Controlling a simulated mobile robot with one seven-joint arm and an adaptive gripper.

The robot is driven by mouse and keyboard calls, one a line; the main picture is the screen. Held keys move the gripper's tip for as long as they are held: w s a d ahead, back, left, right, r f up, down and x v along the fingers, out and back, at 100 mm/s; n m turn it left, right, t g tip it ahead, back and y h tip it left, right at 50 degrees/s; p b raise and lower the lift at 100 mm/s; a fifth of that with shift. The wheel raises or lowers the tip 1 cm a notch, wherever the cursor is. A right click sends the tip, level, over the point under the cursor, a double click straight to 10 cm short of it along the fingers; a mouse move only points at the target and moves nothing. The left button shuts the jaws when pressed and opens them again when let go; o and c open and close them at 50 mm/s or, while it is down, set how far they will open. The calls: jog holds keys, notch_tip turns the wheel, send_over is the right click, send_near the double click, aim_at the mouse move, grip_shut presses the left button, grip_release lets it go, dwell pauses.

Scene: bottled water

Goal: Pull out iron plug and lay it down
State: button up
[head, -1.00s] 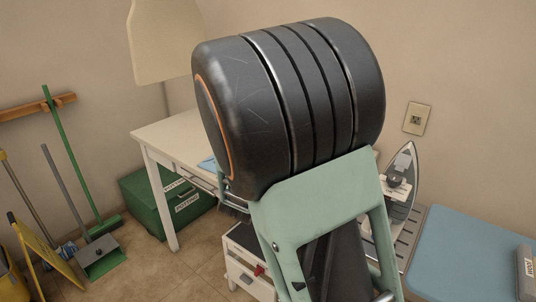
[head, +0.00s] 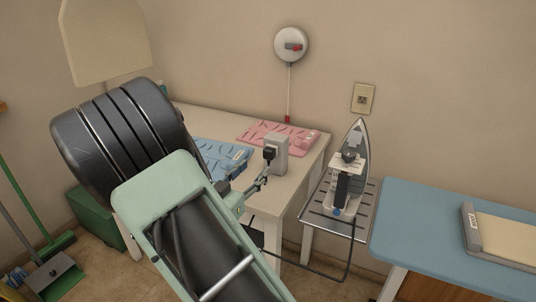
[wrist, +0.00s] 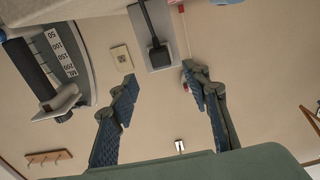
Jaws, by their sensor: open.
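The black iron plug (head: 269,153) sits in a grey socket box (head: 281,150) on the white table. In the wrist view the plug (wrist: 159,57) is on the face of the socket box (wrist: 143,28), its cord running to the top edge. My gripper (head: 258,185) is just in front of and below the plug. In the wrist view my gripper (wrist: 158,75) is open, one finger on each side and short of the plug; nothing is between the fingers. The iron (head: 347,180) stands upright on a metal rack (head: 330,222) to the right.
The white table (head: 313,165) also carries a blue mat (head: 225,158) and a pink mat (head: 275,136). A blue ironing surface (head: 425,220) is at right. A black cord (head: 345,265) hangs in a loop below the iron. A cord reel (head: 291,44) and a wall outlet (head: 363,98) are on the wall.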

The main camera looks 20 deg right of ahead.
aim_at(267, 155)
jog(key=shift+b+x, duration=0.7)
jog(key=shift+x, duration=3.7)
jog(key=shift+a, duration=0.1)
grip_shut()
jog(key=shift+a, duration=0.1)
jog(key=shift+p+v, duration=0.5)
jog(key=shift+v, duration=2.4)
jog(key=shift+s, duration=0.1)
